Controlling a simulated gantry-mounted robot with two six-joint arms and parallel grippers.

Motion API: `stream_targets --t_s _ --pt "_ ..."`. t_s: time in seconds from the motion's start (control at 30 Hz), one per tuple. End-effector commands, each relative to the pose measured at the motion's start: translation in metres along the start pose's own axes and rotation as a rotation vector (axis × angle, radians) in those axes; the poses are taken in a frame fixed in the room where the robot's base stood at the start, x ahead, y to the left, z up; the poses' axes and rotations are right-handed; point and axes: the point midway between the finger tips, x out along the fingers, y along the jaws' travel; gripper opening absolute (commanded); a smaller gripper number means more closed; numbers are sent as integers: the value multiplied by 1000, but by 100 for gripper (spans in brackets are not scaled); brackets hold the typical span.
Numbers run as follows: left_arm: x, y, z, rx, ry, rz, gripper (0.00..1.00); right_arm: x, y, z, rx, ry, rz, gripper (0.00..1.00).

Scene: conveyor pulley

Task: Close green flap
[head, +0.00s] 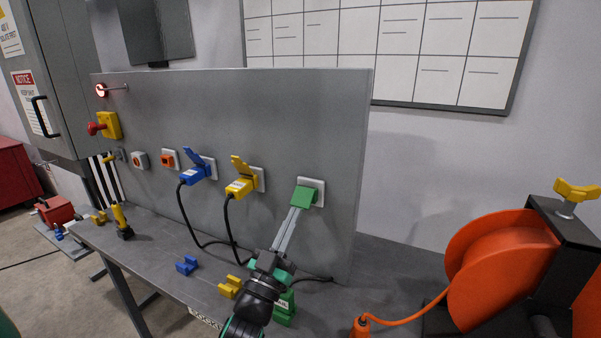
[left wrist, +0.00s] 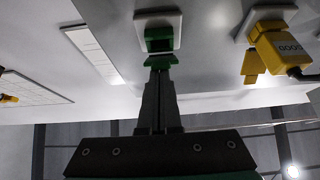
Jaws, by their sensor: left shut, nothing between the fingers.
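The green flap (head: 304,197) is on the green socket at the right end of the grey panel (head: 330,130), over a pale wall plate. My left gripper (head: 298,210) is shut and empty, with its fingertips at the flap's lower edge. In the left wrist view, the shut fingertips (left wrist: 159,74) lie close to a lower green piece (left wrist: 160,60) in front of the green socket (left wrist: 158,40). I cannot tell whether they touch, or whether the flap lies fully flush. My right gripper is not in view.
Blue (head: 194,178) and yellow (head: 240,187) plugs with raised flaps sit in sockets to the left, their cables hanging down. A green plug (head: 286,308) stands on the bench beside my arm. An orange reel (head: 500,262) stands at the right.

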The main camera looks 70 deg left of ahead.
Motion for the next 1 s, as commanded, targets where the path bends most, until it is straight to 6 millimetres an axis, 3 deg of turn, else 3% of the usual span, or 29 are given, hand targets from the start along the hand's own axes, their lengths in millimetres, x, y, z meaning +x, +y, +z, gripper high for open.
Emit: stream_targets --t_s 0.3,0.8,1.0 --pt "0 0 10 0 0 0 0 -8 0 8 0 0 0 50" --pt "0 0 11 0 -1 0 0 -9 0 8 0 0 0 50" --pt "1 2 -2 -2 -1 3 0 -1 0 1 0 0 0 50"
